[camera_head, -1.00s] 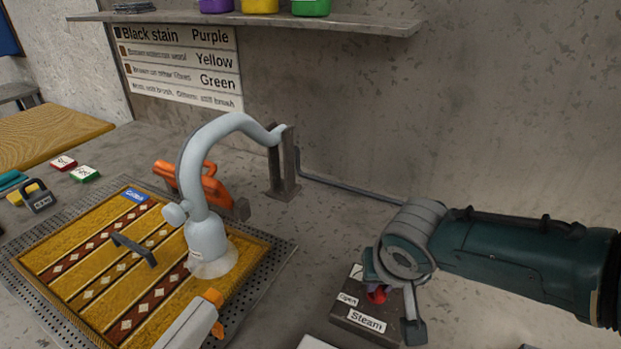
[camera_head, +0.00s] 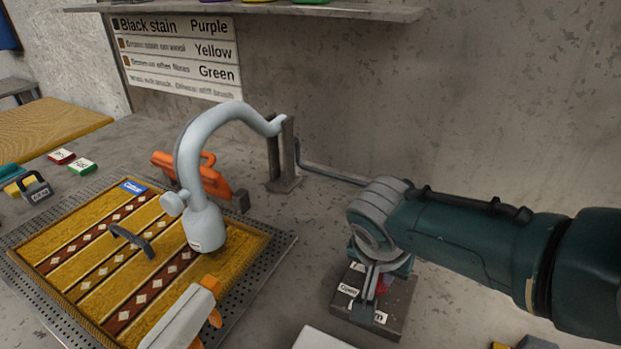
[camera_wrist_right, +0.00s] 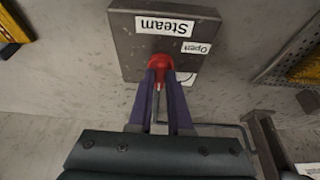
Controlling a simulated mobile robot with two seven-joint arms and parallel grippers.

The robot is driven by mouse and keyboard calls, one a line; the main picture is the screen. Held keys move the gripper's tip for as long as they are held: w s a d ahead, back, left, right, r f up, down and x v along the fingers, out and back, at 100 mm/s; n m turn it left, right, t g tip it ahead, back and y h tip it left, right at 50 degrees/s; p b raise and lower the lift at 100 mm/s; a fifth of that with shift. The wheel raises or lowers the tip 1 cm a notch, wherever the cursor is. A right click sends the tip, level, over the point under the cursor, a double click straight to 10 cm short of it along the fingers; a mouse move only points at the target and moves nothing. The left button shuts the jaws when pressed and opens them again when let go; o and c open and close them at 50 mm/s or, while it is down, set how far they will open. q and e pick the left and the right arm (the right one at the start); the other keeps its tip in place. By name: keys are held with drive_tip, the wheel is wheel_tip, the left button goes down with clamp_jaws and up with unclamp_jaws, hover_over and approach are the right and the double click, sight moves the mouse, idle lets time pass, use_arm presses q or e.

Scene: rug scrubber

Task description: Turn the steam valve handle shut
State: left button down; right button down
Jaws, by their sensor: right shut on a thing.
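The steam valve box (camera_head: 401,298) is a dark metal block on the bench, with "Open" and partly covered "Steam" labels. It also shows at the top of the right wrist view (camera_wrist_right: 132,58). Its red valve handle (camera_wrist_right: 160,63) is mostly hidden by my fingers; a bit of red shows in the head view (camera_head: 384,285). My right gripper (camera_wrist_right: 160,85) is shut on the handle, its two purple fingers on either side. In the head view my right gripper (camera_head: 370,280) hangs over the box. My left gripper is not in view.
A pale curved steam nozzle (camera_head: 205,232) stands over the yellow patterned rug (camera_head: 65,255) at left. A post (camera_head: 284,160) with a pipe rises behind it. An orange tool (camera_head: 210,180) lies near the rug. A white and orange object (camera_head: 185,318) is at the front.

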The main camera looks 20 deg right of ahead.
drive_tip(key=c, duration=0.8)
unclamp_jaws()
drive_tip(key=shift+c, duration=0.2)
drive_tip(key=shift+r, duration=0.1)
drive_tip(key=p+v, duration=0.6)
drive_tip(key=v, duration=0.3)
drive_tip(key=shift+r, duration=0.35)
drive_tip(key=shift+s+a, duration=0.15)
drive_tip(key=shift+s, duration=0.05)
